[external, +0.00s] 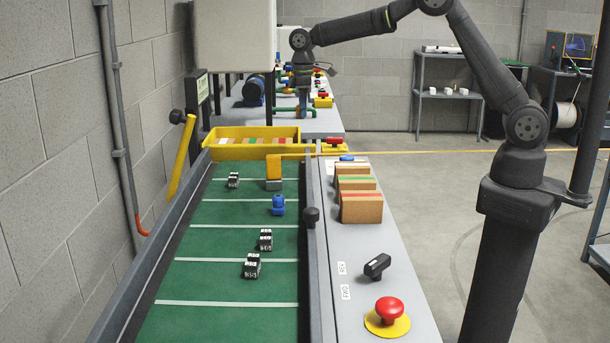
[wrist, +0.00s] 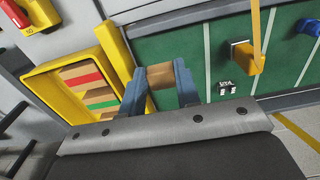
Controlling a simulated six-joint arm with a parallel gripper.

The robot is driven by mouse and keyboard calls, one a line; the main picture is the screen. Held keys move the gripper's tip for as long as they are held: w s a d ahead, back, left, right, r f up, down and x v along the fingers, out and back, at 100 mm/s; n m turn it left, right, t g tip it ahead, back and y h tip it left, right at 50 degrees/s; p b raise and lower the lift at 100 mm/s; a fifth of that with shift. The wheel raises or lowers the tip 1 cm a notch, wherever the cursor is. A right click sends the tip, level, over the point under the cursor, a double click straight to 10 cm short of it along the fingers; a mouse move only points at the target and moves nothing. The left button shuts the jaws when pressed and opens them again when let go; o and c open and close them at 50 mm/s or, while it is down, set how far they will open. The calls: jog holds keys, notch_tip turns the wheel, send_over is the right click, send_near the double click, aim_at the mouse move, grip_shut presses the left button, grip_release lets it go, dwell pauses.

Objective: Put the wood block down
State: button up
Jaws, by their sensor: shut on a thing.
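A plain wood block (wrist: 160,76) sits between the two blue-grey fingers of my gripper (wrist: 160,84) in the wrist view. The gripper is shut on it. Behind the block in that view are the green belt (wrist: 206,45) and the near yellow wall of a bin (wrist: 118,52). I cannot tell the block's height above them. In the external view my arm reaches left across the back of the scene. The fingers and the held block cannot be made out clearly there. The green belt (external: 240,240) and yellow bin (external: 224,153) also show there.
The bin holds several striped wood blocks. Small black-and-white parts (external: 252,265) and a blue part (external: 278,206) stand on the belt. More blocks (external: 361,208) and a red button (external: 389,309) are on the side counter.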

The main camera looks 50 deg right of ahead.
jog(key=a+f, duration=0.3)
jog(key=f, duration=0.1)
jog(key=a+f, duration=0.8)
jog(key=shift+s+f, duration=0.1)
jog(key=shift+s, duration=0.05)
jog(key=shift+f, duration=1.95)
jog(key=shift+f, duration=0.15)
jog(key=o, duration=0.9)
notch_tip(320, 180, up, 12)
jog(key=shift+r, duration=0.15)
